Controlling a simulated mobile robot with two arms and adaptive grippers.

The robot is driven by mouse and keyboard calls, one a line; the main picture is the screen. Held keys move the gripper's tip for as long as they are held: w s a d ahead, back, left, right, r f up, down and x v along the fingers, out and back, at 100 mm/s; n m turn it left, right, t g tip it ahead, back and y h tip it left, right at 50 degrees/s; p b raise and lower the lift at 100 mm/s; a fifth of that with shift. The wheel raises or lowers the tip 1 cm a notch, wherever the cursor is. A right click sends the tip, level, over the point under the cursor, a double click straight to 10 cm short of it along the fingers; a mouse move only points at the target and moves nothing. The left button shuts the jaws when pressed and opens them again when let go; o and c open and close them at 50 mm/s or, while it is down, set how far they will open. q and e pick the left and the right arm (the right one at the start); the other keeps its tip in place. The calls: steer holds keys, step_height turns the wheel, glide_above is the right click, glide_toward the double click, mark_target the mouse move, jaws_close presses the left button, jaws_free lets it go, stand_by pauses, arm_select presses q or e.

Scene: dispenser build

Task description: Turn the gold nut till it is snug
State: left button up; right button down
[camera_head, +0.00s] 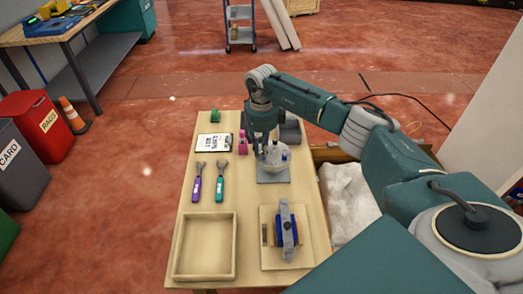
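My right gripper (262,147) points down over a pale, rounded part (273,160) on a grey square mat (273,177) in the middle of the wooden table. The fingers are small and dark here, and I cannot tell whether they touch the part or how far apart they are. A small blue piece (284,156) shows at the part's right side. I cannot make out the gold nut; it may be too small or hidden by the gripper. My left gripper is not in view.
Two wrenches, one purple-handled (197,187) and one teal-handled (220,188), lie left of the mat. An empty wooden tray (176,247) and a blue-and-grey clamp (287,228) on a board stand nearer. A pink item (242,143) stands beside the gripper. A white sheet (214,142) lies left.

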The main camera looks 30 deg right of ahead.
steer(key=shift+m, duration=0.4)
steer(key=m, duration=0.4)
steer(key=shift+r+m, duration=0.1)
steer(key=shift+m, duration=0.3)
steer(key=m+p, duration=0.1)
steer(key=m, duration=0.4)
steer(key=shift+m, duration=0.3)
steer(key=c, duration=1.7)
jaws_free()
steer(key=shift+c, duration=0.2)
